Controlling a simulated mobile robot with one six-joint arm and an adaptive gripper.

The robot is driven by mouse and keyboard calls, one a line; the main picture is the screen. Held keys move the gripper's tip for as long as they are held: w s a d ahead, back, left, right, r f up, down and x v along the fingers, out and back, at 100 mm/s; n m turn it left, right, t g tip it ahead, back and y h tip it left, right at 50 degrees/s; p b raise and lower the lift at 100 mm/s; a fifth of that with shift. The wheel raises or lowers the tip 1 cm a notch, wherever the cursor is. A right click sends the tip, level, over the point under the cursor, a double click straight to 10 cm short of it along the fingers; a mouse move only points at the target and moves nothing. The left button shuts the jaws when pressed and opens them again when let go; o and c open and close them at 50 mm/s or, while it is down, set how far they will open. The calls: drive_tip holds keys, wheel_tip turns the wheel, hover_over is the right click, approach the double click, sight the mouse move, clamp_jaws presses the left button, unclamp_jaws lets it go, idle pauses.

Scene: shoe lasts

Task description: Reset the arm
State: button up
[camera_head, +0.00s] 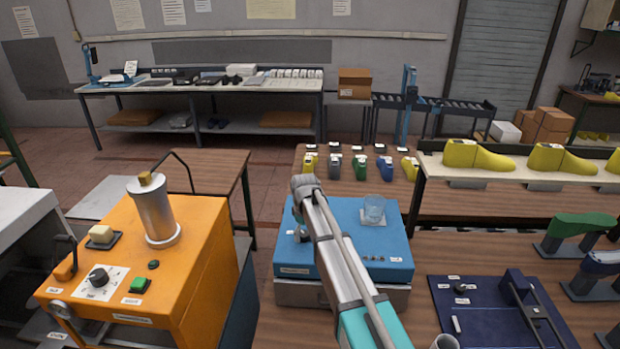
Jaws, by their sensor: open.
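My arm reaches up from the bottom edge over the blue machine (345,225), as a grey link with a teal section near the bottom. It ends in a rounded grey part above the machine's left half. I see no gripper fingers there or elsewhere in the picture, so my gripper is not in view. The arm hides part of the blue machine's top and front. A clear cup (374,208) stands on a pale pad on the machine's right side.
An orange machine (205,260) with a metal cylinder (154,210) stands left. Several coloured shoe lasts (360,166) stand behind the blue machine. Yellow lasts (475,156) line a bench at right. A dark blue fixture (485,318) lies at front right, beside green and blue lasts on stands.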

drive_tip(key=s+d+m, duration=0.1)
drive_tip(key=s+d, duration=0.2)
drive_tip(key=d, duration=0.1)
drive_tip(key=s+d+m, duration=0.2)
drive_tip(key=s+d, duration=0.2)
drive_tip(key=s+d+m, duration=0.1)
drive_tip(key=s+d, duration=0.2)
drive_tip(key=d, duration=0.1)
drive_tip(key=shift+s+m, duration=0.2)
drive_tip(key=shift+m, duration=0.2)
drive_tip(key=s+d+m, duration=0.5)
drive_tip(key=s+d, duration=0.4)
drive_tip(key=s, duration=0.3)
drive_tip(key=s+f+b, duration=0.3)
drive_tip(key=f+b, duration=0.2)
drive_tip(key=shift+s+d+m, duration=0.2)
drive_tip(key=shift+d+m, duration=0.2)
drive_tip(key=c, duration=0.4)
drive_tip(key=shift+c, duration=0.4)
